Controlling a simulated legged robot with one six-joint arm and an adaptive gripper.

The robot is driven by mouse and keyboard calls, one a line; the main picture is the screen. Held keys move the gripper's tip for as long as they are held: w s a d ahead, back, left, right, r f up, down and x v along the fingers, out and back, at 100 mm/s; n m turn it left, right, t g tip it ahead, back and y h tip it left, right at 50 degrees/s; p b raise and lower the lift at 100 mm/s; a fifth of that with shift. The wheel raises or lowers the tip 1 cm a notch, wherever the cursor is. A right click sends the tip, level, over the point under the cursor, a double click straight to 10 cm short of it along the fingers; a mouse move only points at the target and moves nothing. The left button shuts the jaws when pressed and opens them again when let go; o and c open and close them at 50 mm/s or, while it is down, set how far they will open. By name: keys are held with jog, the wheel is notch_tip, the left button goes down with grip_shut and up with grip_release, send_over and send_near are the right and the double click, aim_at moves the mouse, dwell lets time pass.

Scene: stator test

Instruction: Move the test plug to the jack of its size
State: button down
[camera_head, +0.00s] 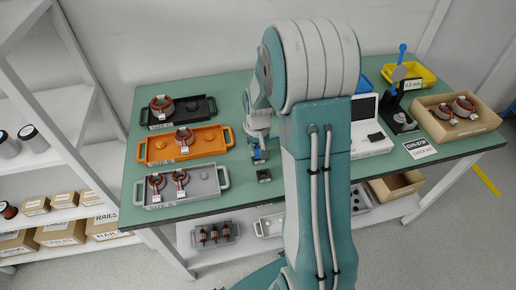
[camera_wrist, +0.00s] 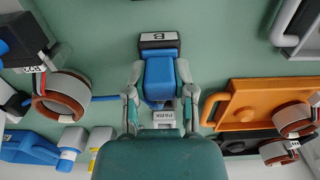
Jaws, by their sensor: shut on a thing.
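My gripper (camera_wrist: 160,92) points down over the green table and is shut on a blue test plug (camera_wrist: 161,72). One finger lies on each side of the plug. The plug's far end meets or overlaps a small black jack block labelled B (camera_wrist: 158,40); I cannot tell whether it is seated. A pale block marked PARK (camera_wrist: 164,116) shows between the fingers, partly hidden by my gripper. In the head view my gripper (camera_head: 259,147) is left of my arm, with the blue plug (camera_head: 259,155) beneath it. A small dark block (camera_head: 264,175) lies just nearer the camera.
Black (camera_head: 204,107), orange (camera_head: 220,136) and grey (camera_head: 207,190) trays with stators stand left.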

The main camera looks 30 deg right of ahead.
jog(key=shift+c, duration=1.9)
grip_release()
notch_tip(320, 180, up, 11)
jog(key=shift+w, duration=0.1)
jog(key=shift+r, duration=0.45)
